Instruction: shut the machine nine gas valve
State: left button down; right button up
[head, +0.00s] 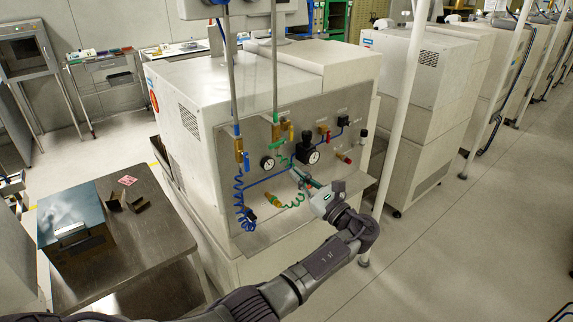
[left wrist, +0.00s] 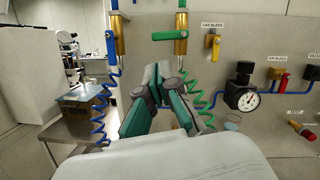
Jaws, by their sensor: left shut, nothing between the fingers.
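The machine (head: 185,100) is a big pale cabinet with a grey valve panel (head: 330,112) on its front. In the left wrist view, a brass valve with a blue handle (left wrist: 110,42) is at the left. A small yellow-handled valve (left wrist: 215,43) sits beneath a "GAS BLEED" label. I cannot read a label for the two brass valves. My left gripper (head: 295,171) is shut and empty before the panel, below the green-handled valve; it also shows in the left wrist view (left wrist: 165,74). My right gripper is not in view.
A black regulator with a gauge (left wrist: 242,98) and blue tubing lie right of my gripper. The coiled blue hose (head: 243,205) hangs at the left. A white post (head: 404,110) stands right of my arm. A side table (head: 150,230) is at the left; the aisle at right is clear.

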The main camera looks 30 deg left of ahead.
pick_arm(q)
jog(key=v, duration=0.4)
jog(key=shift+f, duration=0.1)
dwell(0.3)
